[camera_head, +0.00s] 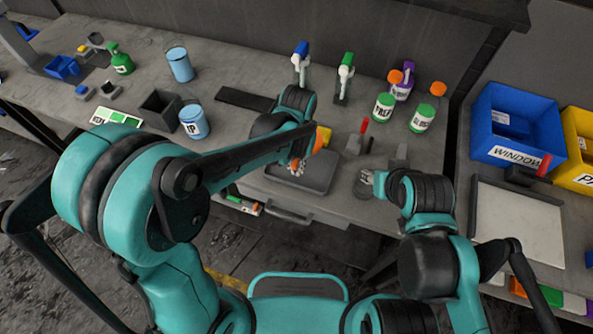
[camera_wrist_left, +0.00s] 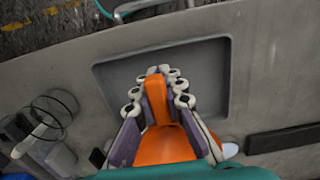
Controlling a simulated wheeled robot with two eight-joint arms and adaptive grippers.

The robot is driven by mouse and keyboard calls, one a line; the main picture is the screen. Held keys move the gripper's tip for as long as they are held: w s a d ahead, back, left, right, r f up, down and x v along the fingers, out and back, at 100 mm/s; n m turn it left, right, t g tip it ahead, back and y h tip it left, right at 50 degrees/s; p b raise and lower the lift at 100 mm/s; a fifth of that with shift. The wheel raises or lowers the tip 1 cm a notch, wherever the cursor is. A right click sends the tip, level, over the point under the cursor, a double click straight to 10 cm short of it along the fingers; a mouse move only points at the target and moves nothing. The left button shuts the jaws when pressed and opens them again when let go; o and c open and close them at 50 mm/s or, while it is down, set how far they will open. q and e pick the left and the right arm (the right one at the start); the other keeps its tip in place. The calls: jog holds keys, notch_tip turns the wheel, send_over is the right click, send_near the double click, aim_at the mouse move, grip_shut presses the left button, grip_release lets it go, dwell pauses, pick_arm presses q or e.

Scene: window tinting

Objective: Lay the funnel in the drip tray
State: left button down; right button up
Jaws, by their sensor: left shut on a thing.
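The orange funnel (camera_wrist_left: 165,146) is between the fingers of my left gripper (camera_wrist_left: 157,82), which is shut on it. The funnel's narrow part points toward the tray, and the fingers hide some of it. The grey drip tray (camera_wrist_left: 214,62) lies flat under the gripper in the left wrist view, with nothing seen in it. In the head view, my left gripper (camera_head: 297,165) is over the drip tray (camera_head: 316,186), with the orange-yellow funnel (camera_head: 323,138) partly hidden by my arm. My right gripper (camera_head: 368,178) is right of the tray; its fingers are too small to read.
A red-handled tool (camera_head: 355,143) and a dark round item (camera_head: 361,187) are right of the tray. A black strip (camera_head: 245,101) lies behind-left. Labelled bottles (camera_head: 384,105) stand behind. A blue bin (camera_head: 512,130) is at the right. Blue cups (camera_head: 194,122) stand left.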

pick_arm(q)
notch_tip(320, 180, down, 2)
jog(key=shift+w, duration=0.1)
jog(key=shift+r, duration=0.1)
jog(key=c, duration=2)
grip_release()
jog(key=shift+f+b, duration=0.25)
jog(key=shift+b, duration=0.1)
jog(key=shift+c, duration=0.2)
jog(key=o, duration=0.4)
jog(key=shift+o, duration=0.2)
jog(key=shift+r, duration=0.1)
